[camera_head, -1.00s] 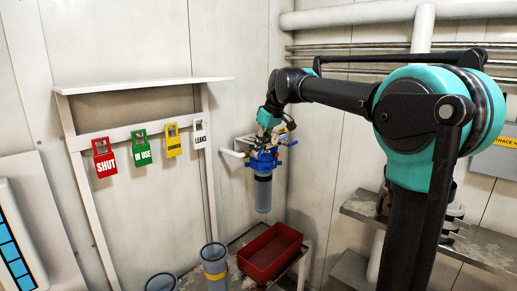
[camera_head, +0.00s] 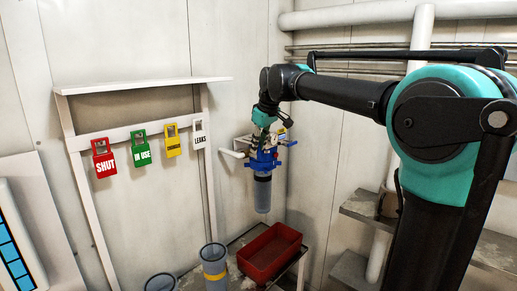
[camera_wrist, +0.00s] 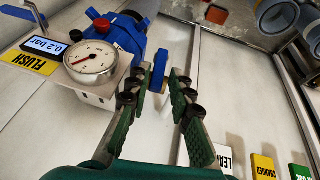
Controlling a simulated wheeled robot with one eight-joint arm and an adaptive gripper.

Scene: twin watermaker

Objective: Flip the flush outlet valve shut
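A blue filter head with a clear bowl (camera_head: 263,190) is fixed to the wall in the head view. The blue head (camera_wrist: 125,30) also shows in the wrist view, with a round gauge (camera_wrist: 90,62) and a yellow FLUSH label (camera_wrist: 28,62). A small blue lever (camera_wrist: 159,68) sticks out from a fitting beside the gauge; I cannot tell for certain that it is the flush outlet valve. My gripper (camera_wrist: 157,86) is open, its fingertips on either side of this lever. Contact is not clear. In the head view my gripper (camera_head: 262,142) overlaps the housing and its fingers are hard to make out.
Coloured tags, including the red SHUT tag (camera_head: 104,160), hang on a white rack left of the filter. A red bin (camera_head: 270,252) and grey cylinders (camera_head: 215,265) stand below.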

